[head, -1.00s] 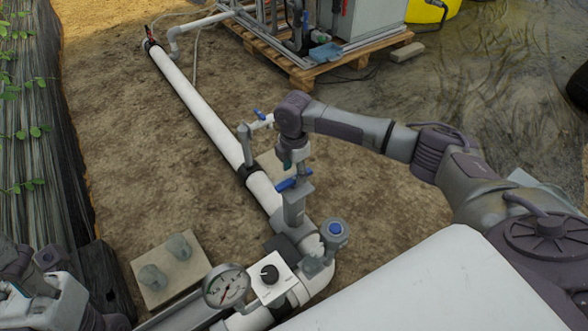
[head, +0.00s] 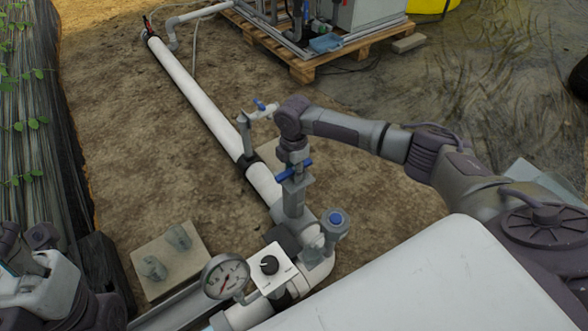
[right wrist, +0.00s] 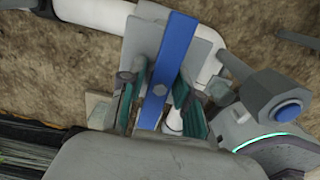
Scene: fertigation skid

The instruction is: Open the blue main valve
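The main valve's blue handle (head: 295,170) sits on top of a grey valve body (head: 293,198) on the white pipe. My right gripper (head: 293,157) points down just over the handle. In the right wrist view the blue handle (right wrist: 167,70) runs between the two teal-padded fingers of the gripper (right wrist: 162,102). The fingers stand apart, with a gap visible on the handle's right side, so the gripper looks open around it. Contact cannot be made out. My left arm shows at the lower left, but its fingers cannot be seen.
A smaller blue-handled valve (head: 262,104) stands beyond on a side branch. A grey fitting with a blue cap (head: 336,220), a white box with a black knob (head: 272,267) and a pressure gauge (head: 225,277) are close by. A pallet (head: 300,68) lies farther back.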

